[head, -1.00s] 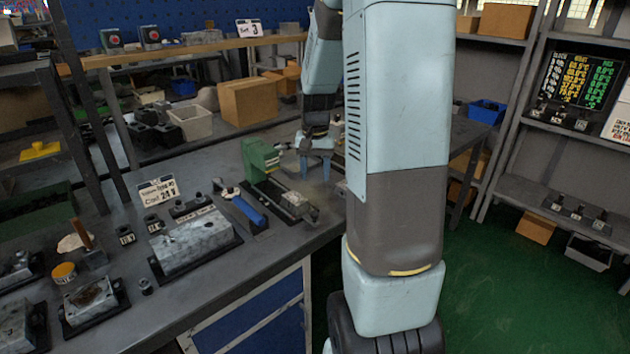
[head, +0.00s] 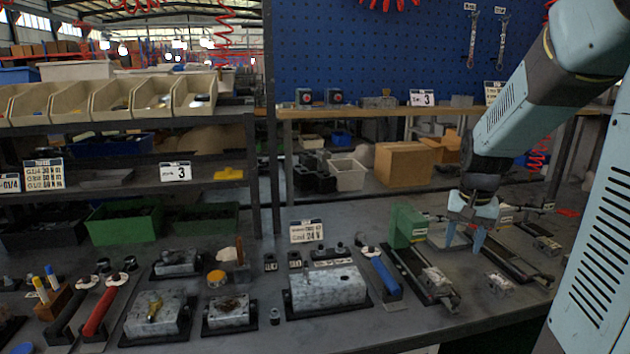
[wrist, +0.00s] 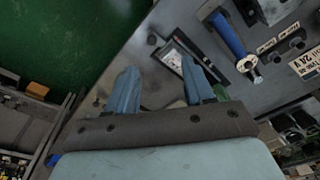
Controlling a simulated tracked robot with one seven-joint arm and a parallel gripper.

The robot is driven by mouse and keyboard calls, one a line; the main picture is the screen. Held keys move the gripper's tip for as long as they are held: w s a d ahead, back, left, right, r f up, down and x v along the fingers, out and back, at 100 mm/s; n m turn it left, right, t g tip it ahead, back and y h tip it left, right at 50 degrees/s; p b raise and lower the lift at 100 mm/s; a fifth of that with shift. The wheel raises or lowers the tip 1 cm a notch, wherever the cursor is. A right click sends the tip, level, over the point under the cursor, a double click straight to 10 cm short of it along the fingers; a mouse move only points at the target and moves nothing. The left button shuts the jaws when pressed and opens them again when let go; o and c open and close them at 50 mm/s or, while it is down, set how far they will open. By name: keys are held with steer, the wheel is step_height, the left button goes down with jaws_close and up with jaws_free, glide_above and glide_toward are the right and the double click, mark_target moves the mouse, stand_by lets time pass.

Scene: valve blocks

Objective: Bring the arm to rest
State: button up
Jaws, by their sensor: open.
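My gripper (head: 464,236) hangs fingers down above the right part of the bench (head: 400,325), just right of the green block (head: 405,226) of a vise-like fixture. Its two blue fingers stand apart with nothing between them. In the wrist view the gripper (wrist: 160,85) is also open and empty, over the bench edge. My arm comes down from the upper right in the head view. I cannot tell how high the fingertips are above the bench.
A blue-handled tool (head: 384,275) and a grey valve block (head: 328,288) lie left of the gripper. A small metal block (head: 500,283) sits to its right. A cardboard box (head: 403,163) and white bin (head: 346,173) stand behind. The wrist view shows green floor (wrist: 70,35) beyond the bench.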

steer(key=s+a+r+n+t, duration=0.2)
steer(key=s+a+r, duration=0.3)
steer(key=s, duration=0.3)
steer(key=s+a+r+n+t, duration=0.2)
steer(key=s+a+r, duration=0.3)
steer(key=s, duration=0.4)
steer(key=shift+a+r+n, duration=0.2)
steer(key=shift+r+n, duration=0.1)
steer(key=shift+n, duration=0.3)
